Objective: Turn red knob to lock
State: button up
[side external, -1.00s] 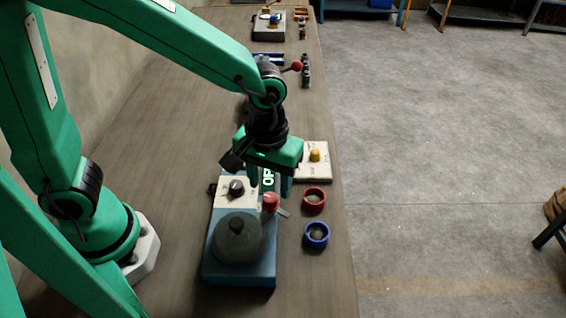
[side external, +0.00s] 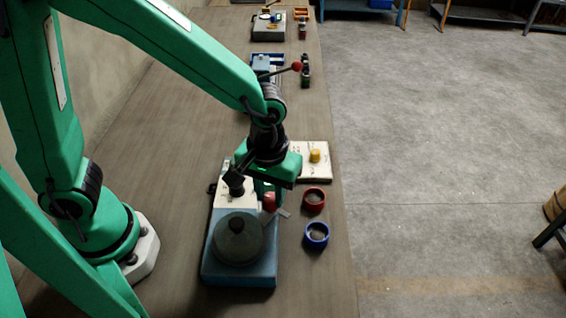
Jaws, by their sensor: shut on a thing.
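The red knob (side external: 269,202) sits at the right side of the blue and white drum blaster (side external: 229,268), beside its round grey lid (side external: 238,239). My gripper (side external: 268,192) points down at the knob and its jaws are shut on it. The gripper body and fingers hide the upper part of the knob and some of the white panel. A small flat metal piece (side external: 283,212) sticks out to the right below the knob. A black knob (side external: 236,188) on the white panel is partly covered by my gripper.
More devices stand at the back. The table's right edge is just past the rings.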

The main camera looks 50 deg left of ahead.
jog(key=shift+m, duration=0.5)
jog(key=m, duration=0.3)
jog(key=shift+m, duration=0.3)
jog(key=m, duration=1.3)
jog(key=shift+m, duration=0.3)
jog(key=o, duration=1)
jog(key=shift+r, duration=0.15)
